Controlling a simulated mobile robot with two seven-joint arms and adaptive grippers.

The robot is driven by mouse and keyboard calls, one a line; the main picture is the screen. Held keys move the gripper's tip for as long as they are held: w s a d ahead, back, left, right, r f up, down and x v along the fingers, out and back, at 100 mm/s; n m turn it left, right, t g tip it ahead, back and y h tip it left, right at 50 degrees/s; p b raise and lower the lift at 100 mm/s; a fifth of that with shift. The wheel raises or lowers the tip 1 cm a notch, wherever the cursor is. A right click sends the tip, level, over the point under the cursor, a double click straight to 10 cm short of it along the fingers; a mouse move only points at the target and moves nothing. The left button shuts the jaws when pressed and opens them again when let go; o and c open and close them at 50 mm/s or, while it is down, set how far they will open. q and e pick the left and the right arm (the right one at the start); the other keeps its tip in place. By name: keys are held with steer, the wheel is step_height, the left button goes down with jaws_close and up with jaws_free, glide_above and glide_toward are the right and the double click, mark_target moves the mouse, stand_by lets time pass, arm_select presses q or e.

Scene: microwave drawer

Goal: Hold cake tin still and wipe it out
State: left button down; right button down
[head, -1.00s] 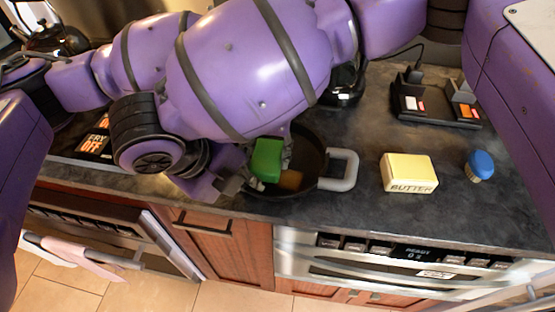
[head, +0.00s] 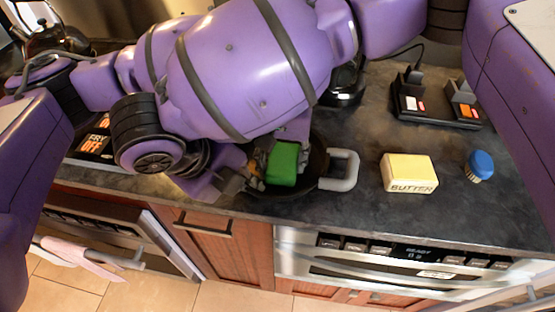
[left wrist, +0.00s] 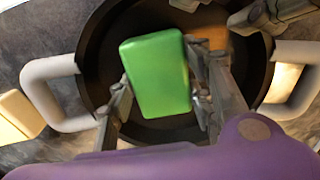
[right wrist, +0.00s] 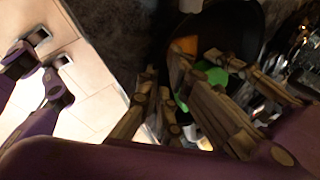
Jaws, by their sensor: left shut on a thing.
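The black round cake tin (head: 318,165) stands on the dark counter, its grey handle (head: 345,170) to the right. Both grey handles show in the left wrist view. My left gripper (left wrist: 165,85) is shut on a green sponge (left wrist: 156,75), inside or just over the tin; the sponge also shows in the head view (head: 283,163). Whether it touches the tin's floor is hidden. An orange-brown patch (left wrist: 214,40) shows in the tin beside the sponge. My right gripper (head: 232,182) is at the tin's left rim; its fingers show in the right wrist view, their grip unclear.
A butter block (head: 409,172) and a blue-topped cupcake (head: 479,166) stand right of the tin. The counter's front edge is close to the tin, above drawers and an oven (head: 400,262).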

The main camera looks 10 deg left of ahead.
arm_select(q)
steer(key=shift+s+d+f, duration=0.15)
steer(key=shift+s+d, duration=0.05)
steer(key=shift+d, duration=0.2)
steer(key=shift+w+d+r, duration=0.1)
steer(key=shift+d+r, duration=0.05)
steer(key=shift+r, duration=0.4)
steer(key=shift+w+a+r, duration=0.1)
steer(key=shift+w+a, duration=0.8)
steer(key=shift+a, duration=0.25)
steer(key=shift+r, duration=2.65)
steer(key=shift+a, duration=0.15)
